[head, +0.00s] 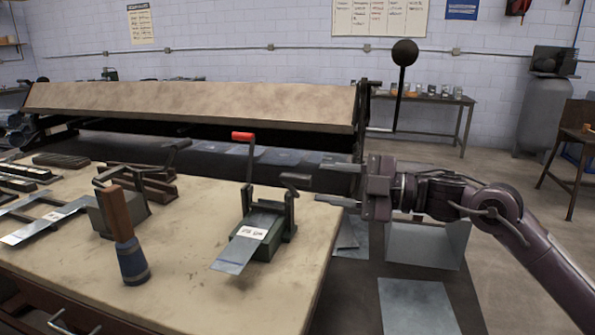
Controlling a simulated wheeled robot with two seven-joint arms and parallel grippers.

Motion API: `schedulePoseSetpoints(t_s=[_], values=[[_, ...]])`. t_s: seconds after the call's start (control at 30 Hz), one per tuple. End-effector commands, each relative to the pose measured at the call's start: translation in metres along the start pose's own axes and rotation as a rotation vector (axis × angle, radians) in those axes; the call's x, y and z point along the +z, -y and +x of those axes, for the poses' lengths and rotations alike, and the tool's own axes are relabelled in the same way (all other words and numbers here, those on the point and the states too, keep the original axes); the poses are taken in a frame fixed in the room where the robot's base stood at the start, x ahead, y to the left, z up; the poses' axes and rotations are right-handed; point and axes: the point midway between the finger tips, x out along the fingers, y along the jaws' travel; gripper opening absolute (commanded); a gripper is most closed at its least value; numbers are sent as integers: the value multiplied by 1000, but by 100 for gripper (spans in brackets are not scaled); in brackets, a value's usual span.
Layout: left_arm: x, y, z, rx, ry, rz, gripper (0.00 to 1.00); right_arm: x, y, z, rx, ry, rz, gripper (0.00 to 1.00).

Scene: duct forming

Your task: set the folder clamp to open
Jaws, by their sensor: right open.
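The folder is the long machine across the back of the bench, with a wide tan beam (200,105) on dark supports. At its right end a dark lever with a black ball knob (404,52) stands upright. I cannot tell from this view whether the clamp is open or shut. My right gripper (322,183) is open and empty, its fingers pointing left, in front of and below the folder's right end. It is below and to the left of the ball knob, apart from it. My left gripper is not in view.
A small green bench tool (268,238) with a red-handled lever (243,136) holds a labelled metal sheet. A wooden-handled tool (132,262) stands on the bench (190,290). Bent sheet metal (425,245) and a flat sheet (415,305) lie right of the bench.

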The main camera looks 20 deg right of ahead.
Motion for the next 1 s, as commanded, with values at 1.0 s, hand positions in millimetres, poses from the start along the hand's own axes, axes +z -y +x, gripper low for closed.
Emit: schedulePoseSetpoints(t_s=[1.0], values=[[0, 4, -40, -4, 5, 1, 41, 0, 0, 78, 1, 0, 0, 30]])
